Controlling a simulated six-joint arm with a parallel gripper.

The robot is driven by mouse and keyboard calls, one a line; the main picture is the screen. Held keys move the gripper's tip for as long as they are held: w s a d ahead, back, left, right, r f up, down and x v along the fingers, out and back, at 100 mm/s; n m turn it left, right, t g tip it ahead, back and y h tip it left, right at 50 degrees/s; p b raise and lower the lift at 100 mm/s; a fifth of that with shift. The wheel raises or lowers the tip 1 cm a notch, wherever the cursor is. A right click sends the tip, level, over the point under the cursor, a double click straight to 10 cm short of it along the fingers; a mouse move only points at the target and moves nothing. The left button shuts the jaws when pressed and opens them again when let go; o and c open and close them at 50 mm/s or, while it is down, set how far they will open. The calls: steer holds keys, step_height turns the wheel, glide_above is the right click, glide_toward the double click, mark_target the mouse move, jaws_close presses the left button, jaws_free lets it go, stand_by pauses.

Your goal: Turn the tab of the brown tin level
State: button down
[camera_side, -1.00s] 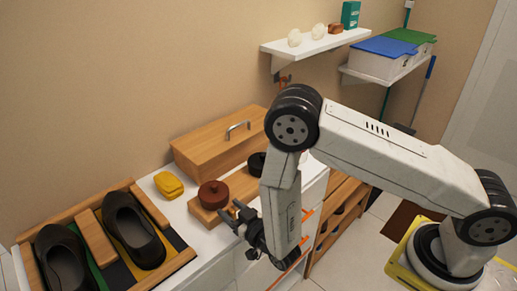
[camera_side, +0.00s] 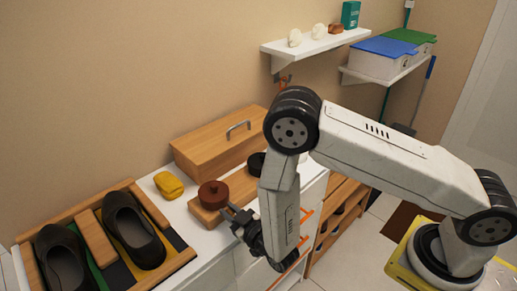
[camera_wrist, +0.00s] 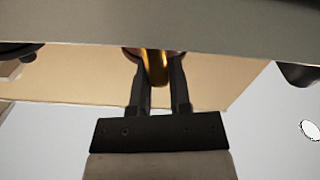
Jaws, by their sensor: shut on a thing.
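The brown tin (camera_side: 214,195) sits on a low wooden board (camera_side: 238,188) on the white counter. In the wrist view only a sliver of the tin's round edge (camera_wrist: 130,52) shows at the top. A yellow-gold tab (camera_wrist: 156,68) sticks out from it toward my gripper. My gripper (camera_wrist: 160,75) has a finger on each side of the tab and is shut on it. In the side view my gripper (camera_side: 230,212) reaches in from the right, at the tin's near right side. The tab itself cannot be made out in the side view.
A black tin (camera_side: 257,164) stands on the same board, behind my forearm. A wooden box with a handle (camera_side: 222,142) stands at the back. A yellow cloth-like item (camera_side: 169,185) lies left of the tin. Dark shoes (camera_side: 133,230) sit in a wooden rack at left.

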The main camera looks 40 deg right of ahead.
steer(key=shift+f, duration=0.1)
stand_by(0.3)
steer(key=c, duration=0.6)
jaws_free()
steer(key=shift+o, duration=0.2)
steer(key=shift+s, duration=0.1)
steer(key=s, duration=0.7)
steer(key=shift+s, duration=0.35)
